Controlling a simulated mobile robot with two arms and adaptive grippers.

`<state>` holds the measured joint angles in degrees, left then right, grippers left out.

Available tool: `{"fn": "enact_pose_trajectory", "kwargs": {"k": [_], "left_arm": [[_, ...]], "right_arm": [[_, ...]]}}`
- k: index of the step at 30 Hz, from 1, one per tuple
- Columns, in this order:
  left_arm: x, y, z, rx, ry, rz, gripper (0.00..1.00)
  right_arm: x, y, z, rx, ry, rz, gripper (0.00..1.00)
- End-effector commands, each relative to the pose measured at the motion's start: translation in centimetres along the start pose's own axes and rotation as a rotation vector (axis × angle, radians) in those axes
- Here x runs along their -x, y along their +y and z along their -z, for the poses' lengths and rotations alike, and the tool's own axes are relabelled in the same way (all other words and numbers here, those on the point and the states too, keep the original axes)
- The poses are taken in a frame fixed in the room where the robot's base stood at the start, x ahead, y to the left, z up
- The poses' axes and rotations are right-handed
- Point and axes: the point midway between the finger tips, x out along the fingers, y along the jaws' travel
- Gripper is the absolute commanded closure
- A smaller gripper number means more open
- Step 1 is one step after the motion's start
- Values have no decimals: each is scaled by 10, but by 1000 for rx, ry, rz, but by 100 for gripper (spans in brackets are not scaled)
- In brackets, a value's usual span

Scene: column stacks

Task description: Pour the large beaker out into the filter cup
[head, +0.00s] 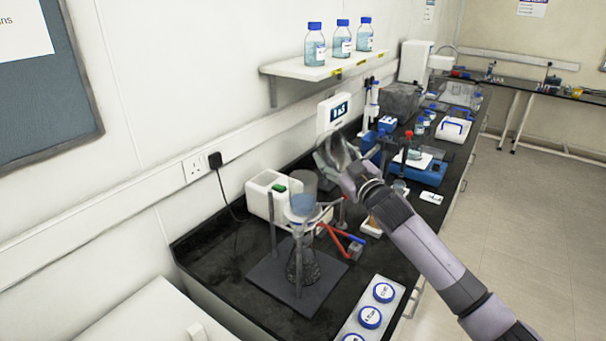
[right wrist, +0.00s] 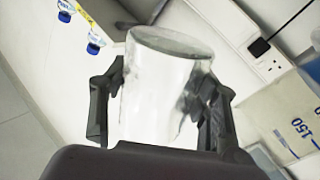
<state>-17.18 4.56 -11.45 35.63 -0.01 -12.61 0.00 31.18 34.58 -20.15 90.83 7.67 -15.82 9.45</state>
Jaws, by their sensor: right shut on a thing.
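My right gripper (head: 347,168) is shut on the large beaker (head: 326,152), a clear glass one. The beaker is held in the air above the bench, to the upper right of the filter cup, and appears tilted. In the right wrist view the beaker (right wrist: 155,95) sits between both fingers (right wrist: 160,105), its rim facing away; I cannot tell how much liquid is in it. The filter cup (head: 303,197) stands upright on a stand over a glass flask (head: 302,266) and looks bluish inside. My left gripper is not in view.
A white box (head: 262,196) stands behind the cup. A red and blue clamp (head: 350,240) sticks out right of the stand. Blue-lidded jars (head: 370,317) are at the front. A shelf (head: 300,70) holds bottles above. Equipment lines the bench behind my right arm.

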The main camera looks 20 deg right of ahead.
Motion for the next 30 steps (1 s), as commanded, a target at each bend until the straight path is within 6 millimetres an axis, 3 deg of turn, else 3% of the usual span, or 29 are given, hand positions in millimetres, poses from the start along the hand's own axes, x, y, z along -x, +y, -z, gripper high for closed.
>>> {"fn": "enact_pose_trajectory", "kwargs": {"k": [8,10,15,30], "left_arm": [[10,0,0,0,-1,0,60],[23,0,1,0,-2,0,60],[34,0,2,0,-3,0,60],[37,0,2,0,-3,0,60]], "right_arm": [[0,0,-37,-239,-65,-1,77],[-2,5,-29,-282,-74,0,77],[-2,8,-30,-360,-97,1,77],[-3,9,-32,-403,-108,2,77]]}}
